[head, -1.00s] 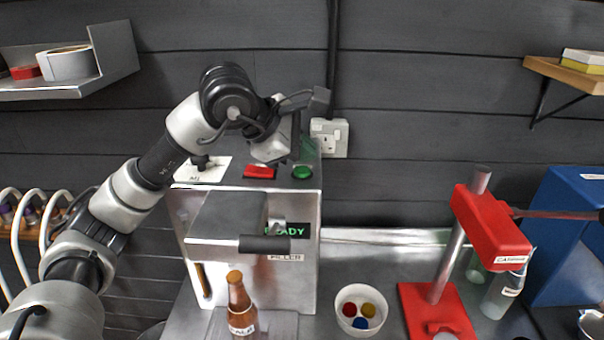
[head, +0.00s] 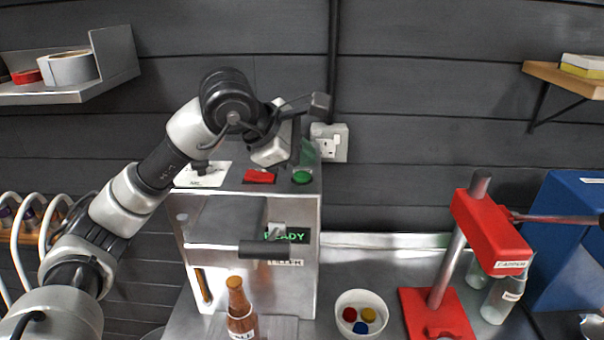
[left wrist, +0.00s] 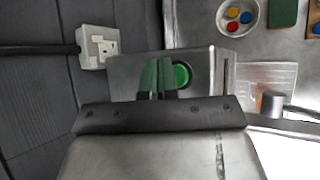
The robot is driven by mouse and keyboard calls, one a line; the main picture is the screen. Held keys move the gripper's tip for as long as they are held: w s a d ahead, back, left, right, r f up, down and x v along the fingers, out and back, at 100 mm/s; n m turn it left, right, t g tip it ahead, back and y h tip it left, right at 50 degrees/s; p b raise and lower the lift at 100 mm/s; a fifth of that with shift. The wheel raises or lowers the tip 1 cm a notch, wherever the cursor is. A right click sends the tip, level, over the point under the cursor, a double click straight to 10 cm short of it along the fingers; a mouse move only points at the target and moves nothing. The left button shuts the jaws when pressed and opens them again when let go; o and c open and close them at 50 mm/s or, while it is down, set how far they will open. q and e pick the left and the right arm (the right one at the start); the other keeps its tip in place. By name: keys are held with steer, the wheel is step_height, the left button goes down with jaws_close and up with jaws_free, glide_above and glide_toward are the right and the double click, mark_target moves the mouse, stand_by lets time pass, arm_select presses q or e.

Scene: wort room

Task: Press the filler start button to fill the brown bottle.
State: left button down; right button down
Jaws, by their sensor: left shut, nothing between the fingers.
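The filler (head: 255,220) is a steel box with a lit READY display (head: 287,235). A green button (head: 302,177) and a red button (head: 260,176) sit on its top. The brown bottle (head: 238,312) stands upright in front of the filler, below its dark spout handle. My left gripper (head: 306,155) is shut and empty, its green-tinted fingers just above and behind the green button. In the left wrist view the fingertips (left wrist: 158,72) appear right beside the green button (left wrist: 182,75). I cannot tell whether they touch it. My right gripper is out of view.
A white bowl (head: 361,300) with coloured caps stands right of the filler. Farther right are a red capper (head: 491,232), clear bottles (head: 503,297) and a blue box (head: 572,240). A wall socket (head: 330,143) is behind the gripper. Shelves hang at both upper sides.

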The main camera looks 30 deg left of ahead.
mark_target(302, 176)
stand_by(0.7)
arm_select(q)
steer(key=shift+f, duration=0.1)
steer(key=shift+f+b, duration=0.3)
steer(key=shift+b, duration=0.2)
steer(key=shift+f+b, duration=0.4)
stand_by(0.4)
stand_by(0.3)
steer(key=shift+r+p, duration=0.55)
steer(key=shift+r, duration=0.25)
steer(key=shift+r+p, duration=1.85)
steer(key=shift+r, duration=0.7)
